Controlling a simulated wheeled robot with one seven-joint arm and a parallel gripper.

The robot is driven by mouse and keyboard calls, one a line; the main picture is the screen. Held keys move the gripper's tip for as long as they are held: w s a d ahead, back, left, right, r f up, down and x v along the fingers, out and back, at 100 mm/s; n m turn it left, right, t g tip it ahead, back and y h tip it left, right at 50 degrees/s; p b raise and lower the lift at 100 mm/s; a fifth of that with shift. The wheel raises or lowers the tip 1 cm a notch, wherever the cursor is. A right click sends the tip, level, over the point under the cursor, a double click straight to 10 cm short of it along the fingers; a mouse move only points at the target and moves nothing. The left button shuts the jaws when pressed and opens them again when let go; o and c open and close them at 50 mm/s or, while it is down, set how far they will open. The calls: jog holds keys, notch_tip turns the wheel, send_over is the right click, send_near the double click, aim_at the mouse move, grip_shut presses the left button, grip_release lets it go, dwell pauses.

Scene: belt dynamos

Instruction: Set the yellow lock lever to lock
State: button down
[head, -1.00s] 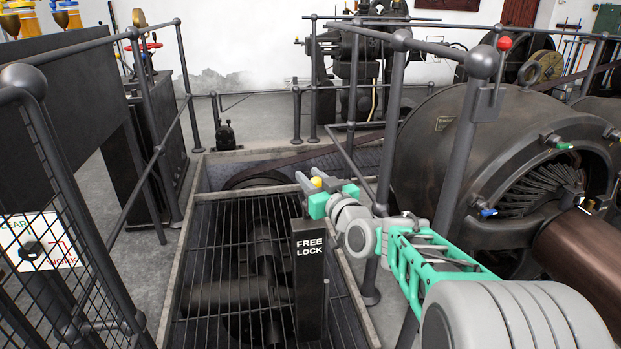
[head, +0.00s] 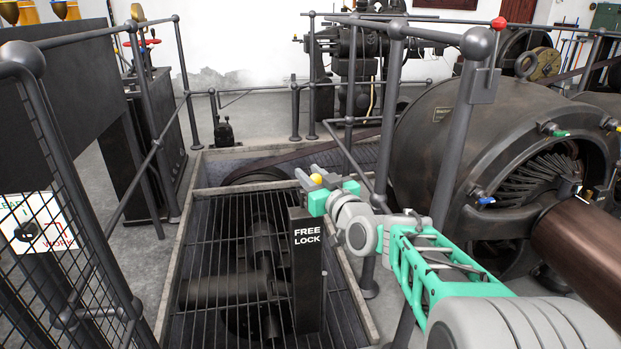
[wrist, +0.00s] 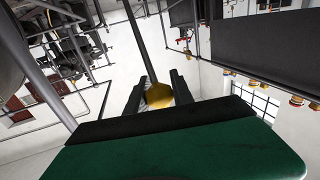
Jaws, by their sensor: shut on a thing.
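The yellow knob (head: 316,179) of the lock lever sits above a dark post (head: 307,265) whose front reads FREE above LOCK. My gripper (head: 311,180) reaches in from the right and is closed around the knob. In the wrist view the knob (wrist: 159,96) lies between the two dark fingers (wrist: 157,93), and a dark rod (wrist: 139,40) runs away from it. In the head view the rod is mostly hidden behind the post and gripper, so I cannot tell exactly which word the lever matches.
A barred grating (head: 235,265) over a pit surrounds the post. Handrails stand close to my arm, with an upright (head: 457,140) just behind it. A large dynamo (head: 440,150) is at right. A mesh guard with a sign (head: 38,222) is at left.

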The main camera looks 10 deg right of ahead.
aim_at(319, 181)
jog(key=shift+a+r, duration=0.1)
jog(key=shift+r, duration=0.05)
jog(key=c, duration=1.1)
grip_release()
jog(key=p+v, duration=0.1)
jog(key=v, duration=0.6)
jog(key=shift+r+p, duration=0.1)
jog(key=shift+p, duration=0.2)
jog(key=shift+s, duration=0.4)
